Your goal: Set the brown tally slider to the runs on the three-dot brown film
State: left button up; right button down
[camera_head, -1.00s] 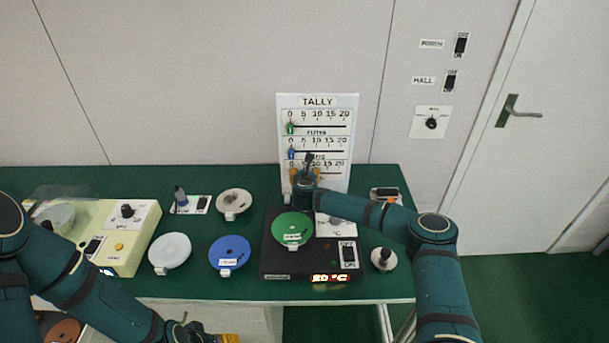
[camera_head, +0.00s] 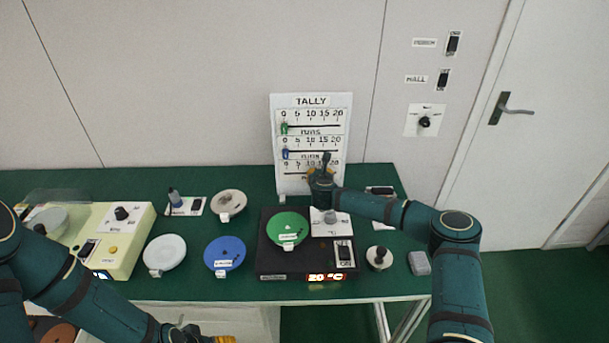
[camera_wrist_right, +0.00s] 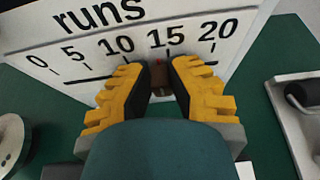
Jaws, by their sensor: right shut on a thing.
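The white tally board (camera_head: 277,168) stands upright at the back of the bench. My right gripper (camera_head: 322,172) is at its lowest scale. In the right wrist view its yellow fingers (camera_wrist_right: 158,80) are shut on the brown slider (camera_wrist_right: 158,74), which sits near the 15 mark; the fingers hide part of the slot. A brown disc (camera_head: 62,332) lies low at the left edge, partly hidden by my left arm; I cannot make out dots on it. My left gripper (camera_head: 222,339) is cut off at the bottom edge, its opening unclear.
Green (camera_head: 285,125) and blue (camera_head: 285,154) sliders sit near 0 on the upper scales. A black hotplate (camera_head: 270,263) carries a green disc (camera_head: 288,228). Blue (camera_head: 225,252), white (camera_head: 165,252) and beige (camera_head: 228,203) discs, a cream machine (camera_head: 125,247) and a grey block (camera_head: 419,263) are around.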

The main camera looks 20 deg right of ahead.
jog(key=shift+s+d, duration=0.1)
jog(key=shift+d, duration=0.5)
jog(key=shift+r, duration=0.1)
jog(key=c, duration=0.9)
grip_release()
jog(key=shift+o, duration=0.2)
jog(key=shift+a, duration=0.1)
jog(key=v, duration=1.2)
